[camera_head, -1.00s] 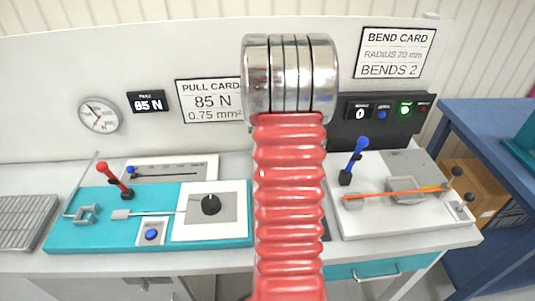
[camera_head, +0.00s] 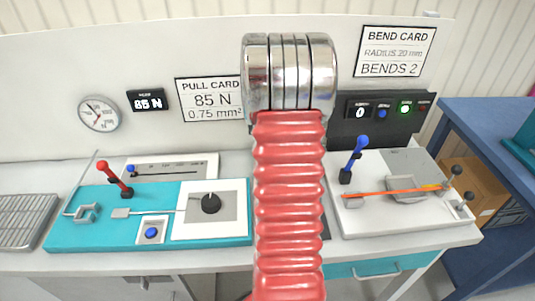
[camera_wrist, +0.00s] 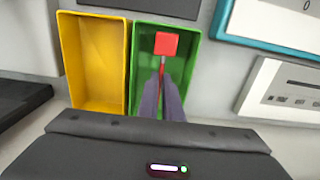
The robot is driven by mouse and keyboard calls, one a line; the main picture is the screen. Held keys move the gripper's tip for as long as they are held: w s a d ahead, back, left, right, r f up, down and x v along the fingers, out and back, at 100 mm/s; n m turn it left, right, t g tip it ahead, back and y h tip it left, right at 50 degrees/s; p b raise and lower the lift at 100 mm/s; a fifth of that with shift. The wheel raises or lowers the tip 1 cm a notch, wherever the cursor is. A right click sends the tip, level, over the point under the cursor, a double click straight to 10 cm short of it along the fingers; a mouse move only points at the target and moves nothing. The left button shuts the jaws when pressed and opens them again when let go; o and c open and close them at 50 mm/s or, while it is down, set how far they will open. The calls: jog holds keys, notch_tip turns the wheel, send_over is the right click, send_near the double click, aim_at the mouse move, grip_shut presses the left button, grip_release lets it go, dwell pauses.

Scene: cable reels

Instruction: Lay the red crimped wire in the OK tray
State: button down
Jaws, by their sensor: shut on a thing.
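My gripper (camera_wrist: 162,84) shows in the wrist view as two dark, narrow fingers shut on the red crimped wire (camera_wrist: 166,45). The wire shows as a thin red strand between the fingers, with a square red piece at its far end. Wire and fingers are over the green tray (camera_wrist: 190,45). I cannot tell whether the wire touches the tray's floor. No OK label is visible on the tray. My gripper and both trays are not visible in the head view, where my red ribbed arm blocks the middle.
A yellow tray (camera_wrist: 95,25) stands directly left of the green one. In the head view, a teal pull tester (camera_head: 90,235) is on the left. A white bend fixture (camera_head: 400,222) with an orange strand across it is on the right. A wire rack (camera_head: 25,222) lies far left.

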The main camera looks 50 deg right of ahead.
jog(key=shift+f, duration=1.1)
jog(key=c, duration=1.9)
grip_release()
jog(key=shift+o, duration=0.2)
notch_tip(320, 180, up, 14)
jog(key=shift+f, duration=0.2)
notch_tip(320, 180, up, 11)
jog(key=shift+w+d, duration=0.1)
